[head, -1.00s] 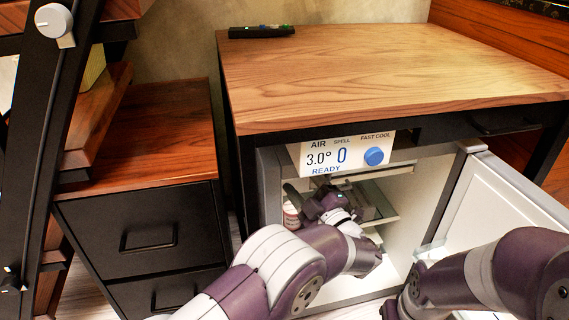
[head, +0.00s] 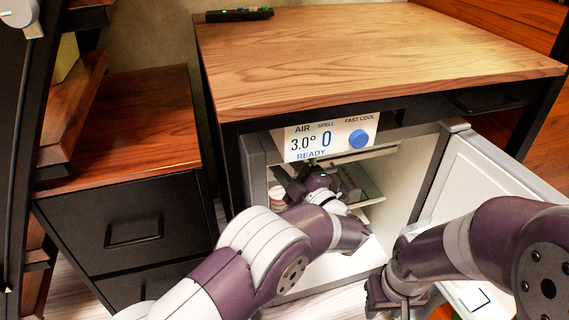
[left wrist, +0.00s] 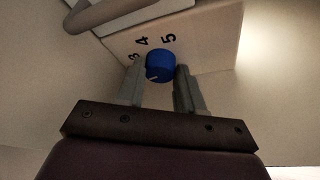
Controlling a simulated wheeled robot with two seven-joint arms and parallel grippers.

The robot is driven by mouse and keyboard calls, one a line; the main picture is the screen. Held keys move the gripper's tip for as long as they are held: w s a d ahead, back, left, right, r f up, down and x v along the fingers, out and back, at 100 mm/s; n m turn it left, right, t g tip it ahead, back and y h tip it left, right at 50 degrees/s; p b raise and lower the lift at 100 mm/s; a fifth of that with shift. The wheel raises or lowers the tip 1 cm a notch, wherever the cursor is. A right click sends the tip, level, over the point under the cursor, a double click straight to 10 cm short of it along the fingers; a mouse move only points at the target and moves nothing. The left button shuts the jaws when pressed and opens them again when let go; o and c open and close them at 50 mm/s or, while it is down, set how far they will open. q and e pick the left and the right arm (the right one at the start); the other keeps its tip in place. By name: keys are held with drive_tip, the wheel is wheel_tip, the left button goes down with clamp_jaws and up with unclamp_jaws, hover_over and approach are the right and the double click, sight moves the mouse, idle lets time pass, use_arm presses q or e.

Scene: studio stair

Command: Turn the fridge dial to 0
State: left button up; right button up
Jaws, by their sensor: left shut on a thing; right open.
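The blue fridge dial (left wrist: 160,66) sits on a pale panel (left wrist: 205,38) with the numbers 3, 4 and 5 showing around it in the left wrist view. A short white mark on the dial points down and slightly left in that picture. My left gripper (left wrist: 158,82) is shut on the dial, one finger at each side. In the head view my left gripper (head: 318,182) is inside the open fridge (head: 408,190), and the dial it holds is hidden. My right gripper (head: 392,294) is open and empty, low in front of the fridge.
A display panel (head: 305,143) reads 3.0°, 0 and READY, with another blue knob (head: 359,139) under FAST COOL. The fridge door (head: 490,180) stands open at right. A wooden tabletop (head: 370,55) is above, a drawer cabinet (head: 120,220) at left.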

use_arm(q)
drive_tip(key=shift+d+r+n+g+p, duration=0.15)
drive_tip(key=shift+n+g, duration=0.3)
drive_tip(key=shift+n, duration=0.6)
drive_tip(key=shift+a+n+g+p, duration=0.15)
drive_tip(key=shift+n+g, duration=0.25)
drive_tip(key=shift+n, duration=0.7)
drive_tip(key=shift+d+r+n+g+p, duration=0.15)
drive_tip(key=shift+n+g, duration=0.3)
drive_tip(key=shift+n, duration=0.6)
drive_tip(key=shift+f+h, duration=0.1)
drive_tip(key=shift+h, duration=0.2)
drive_tip(key=o, duration=1.1)
drive_tip(key=shift+c, duration=0.2)
